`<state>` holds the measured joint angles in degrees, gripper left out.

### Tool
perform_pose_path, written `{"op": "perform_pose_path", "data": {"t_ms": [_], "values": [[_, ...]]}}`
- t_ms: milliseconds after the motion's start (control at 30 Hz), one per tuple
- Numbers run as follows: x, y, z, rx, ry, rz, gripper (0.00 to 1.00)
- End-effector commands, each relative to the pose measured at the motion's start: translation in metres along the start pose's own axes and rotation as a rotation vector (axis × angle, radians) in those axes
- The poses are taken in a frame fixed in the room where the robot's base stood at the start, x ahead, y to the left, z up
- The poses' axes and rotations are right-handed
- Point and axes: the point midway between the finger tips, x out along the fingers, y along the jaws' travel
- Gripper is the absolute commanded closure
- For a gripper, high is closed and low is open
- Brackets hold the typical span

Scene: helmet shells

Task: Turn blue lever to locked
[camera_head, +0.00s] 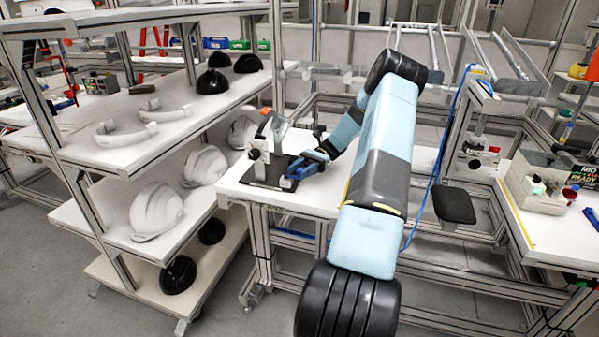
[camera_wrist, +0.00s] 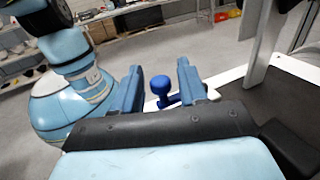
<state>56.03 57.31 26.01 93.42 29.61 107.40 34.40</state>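The blue lever (camera_wrist: 161,87) shows in the wrist view as a round knob with a short blue arm running to the right. It sits beside the edge of a black plate with a white border. My gripper (camera_wrist: 158,78) is open, with one blue finger on each side of the knob. I see space between the knob and the left finger; the right finger partly hides the lever's arm. In the head view my gripper (camera_head: 298,171) is low over the right side of the fixture's black plate (camera_head: 262,180). There I cannot tell the lever from the blue fingers.
The fixture's upright clamp (camera_head: 257,153), with an orange tip nearby, stands at the plate's left. The fixture is on a white workbench (camera_head: 322,201). A shelf rack (camera_head: 150,75) with white and black helmet shells stands close on the left. Another bench (camera_head: 545,225) is on the right.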

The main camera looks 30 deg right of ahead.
Motion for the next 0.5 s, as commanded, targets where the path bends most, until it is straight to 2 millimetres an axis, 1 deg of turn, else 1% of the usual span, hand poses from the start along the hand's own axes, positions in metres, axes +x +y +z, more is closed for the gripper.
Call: {"op": "perform_pose_path", "data": {"t_ms": [167,267,367,500], "values": [[0.0,0.0,0.0,0.0,0.0,0.0,0.58],[-0.004,0.0,0.0,0.0,0.0,0.0,0.58],[-0.013,-0.001,-0.001,-0.001,0.0,0.0,0.58],[-0.032,-0.001,-0.001,-0.001,0.001,0.0,0.58]]}}
